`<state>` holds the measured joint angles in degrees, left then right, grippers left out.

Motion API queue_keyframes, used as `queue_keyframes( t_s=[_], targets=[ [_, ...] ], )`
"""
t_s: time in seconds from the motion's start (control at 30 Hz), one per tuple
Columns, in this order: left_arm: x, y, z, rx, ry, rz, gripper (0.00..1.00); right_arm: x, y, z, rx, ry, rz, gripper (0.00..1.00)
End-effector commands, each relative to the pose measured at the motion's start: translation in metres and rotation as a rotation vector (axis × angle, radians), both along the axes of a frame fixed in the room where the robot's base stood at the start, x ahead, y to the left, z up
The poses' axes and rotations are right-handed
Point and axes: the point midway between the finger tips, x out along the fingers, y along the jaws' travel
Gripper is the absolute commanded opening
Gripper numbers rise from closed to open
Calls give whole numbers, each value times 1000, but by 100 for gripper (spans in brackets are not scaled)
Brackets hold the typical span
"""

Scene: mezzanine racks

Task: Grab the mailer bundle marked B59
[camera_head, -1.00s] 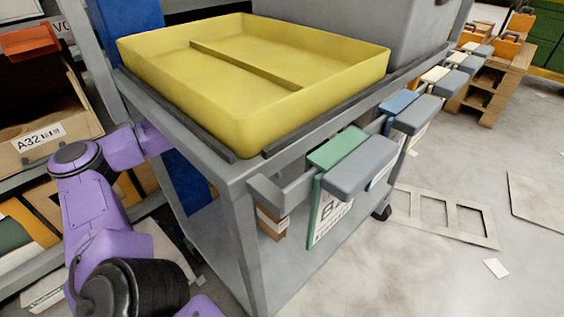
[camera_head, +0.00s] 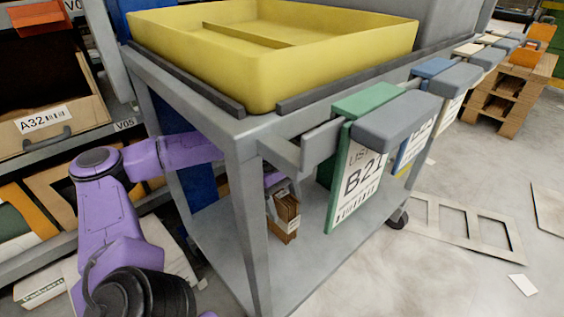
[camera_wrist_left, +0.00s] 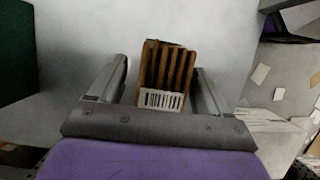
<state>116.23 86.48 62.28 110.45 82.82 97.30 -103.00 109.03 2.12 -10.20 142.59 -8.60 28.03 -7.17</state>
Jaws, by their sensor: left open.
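A small brown bundle (camera_head: 286,212) with a white label stands on the lower shelf of the grey cart (camera_head: 215,235). Its label is too small to read in the head view. In the left wrist view the bundle (camera_wrist_left: 168,66) shows several brown layers and a barcode-like label, with no readable B59. My left gripper (camera_head: 284,187) reaches under the cart's top, partly hidden by the cart's front leg. In the wrist view the left gripper (camera_wrist_left: 160,85) is open, its fingers on either side of the bundle with gaps visible. My right gripper is not in view.
A yellow tray (camera_head: 340,70) sits on the cart top. A hanging B21 sign (camera_head: 355,185) and grey clips line the cart's right side. The cart leg (camera_head: 245,220) stands close to my left arm. A rack with bin A32 (camera_head: 50,120) is at left.

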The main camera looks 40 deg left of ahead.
Motion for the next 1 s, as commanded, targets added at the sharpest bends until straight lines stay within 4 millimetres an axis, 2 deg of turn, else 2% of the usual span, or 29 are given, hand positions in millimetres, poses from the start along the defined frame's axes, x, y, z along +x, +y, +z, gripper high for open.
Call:
queue_keyframes(
  t_s=[0.9, 0.97, 1.0],
  targets=[
    [0, 0, -5, 0, 1, 1, 78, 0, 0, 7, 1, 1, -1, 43],
    [0, 0, -5, 0, 1, 1, 61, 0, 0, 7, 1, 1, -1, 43],
    [0, 0, -5, 0, 1, 0, 48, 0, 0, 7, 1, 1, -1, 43]
  ],
)
